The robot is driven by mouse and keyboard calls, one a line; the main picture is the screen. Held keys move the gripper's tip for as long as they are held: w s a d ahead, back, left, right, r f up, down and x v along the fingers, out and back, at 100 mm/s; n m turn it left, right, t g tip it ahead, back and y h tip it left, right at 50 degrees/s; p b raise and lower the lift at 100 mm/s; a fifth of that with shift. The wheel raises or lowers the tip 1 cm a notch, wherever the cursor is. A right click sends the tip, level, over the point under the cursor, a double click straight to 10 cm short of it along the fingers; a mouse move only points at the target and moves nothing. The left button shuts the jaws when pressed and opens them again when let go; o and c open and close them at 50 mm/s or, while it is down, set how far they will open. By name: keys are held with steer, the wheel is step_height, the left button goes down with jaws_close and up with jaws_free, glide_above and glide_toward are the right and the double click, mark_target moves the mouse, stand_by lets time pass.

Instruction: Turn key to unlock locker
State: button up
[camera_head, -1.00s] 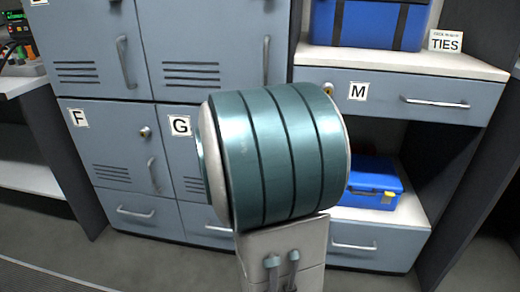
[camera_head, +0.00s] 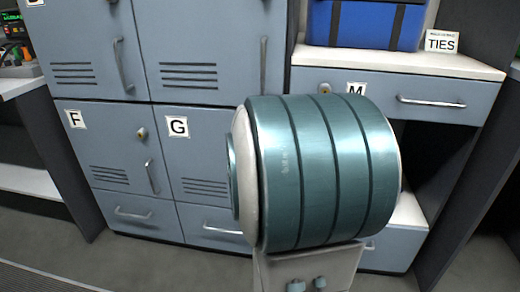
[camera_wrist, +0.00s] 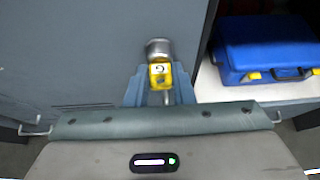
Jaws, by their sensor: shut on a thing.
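The locker door marked G (camera_head: 200,145) is shut in the head view, its right part hidden behind my arm. In the wrist view, a key with a yellow tag (camera_wrist: 160,75) marked G is at a round metal lock (camera_wrist: 158,48) on the grey door (camera_wrist: 70,50). The key points at the lock and appears to be in it. My gripper (camera_wrist: 160,92) is shut on the key, with its blue-grey fingers on both sides. My gripper is hidden in the head view.
Locker F (camera_head: 110,150) is on the left, with its own lock. Drawer M (camera_head: 440,100) and a blue bag (camera_head: 365,25) are at the upper right. A blue case (camera_wrist: 265,50) sits on the shelf right of the door.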

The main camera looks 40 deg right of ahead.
stand_by(0.3)
steer(key=shift+s+d, duration=0.1)
steer(key=o, duration=0.9)
steer(key=shift+s+a, duration=0.45)
steer(key=shift+a, duration=0.2)
steer(key=shift+s+a, duration=0.45)
steer(key=shift+a, duration=0.15)
steer(key=shift+s+a+p, duration=0.45)
steer(key=shift+s+a, duration=0.65)
steer(key=shift+a, duration=0.2)
steer(key=shift+s+a+p, duration=0.4)
steer(key=shift+s+a, duration=0.7)
steer(key=shift+a, duration=0.15)
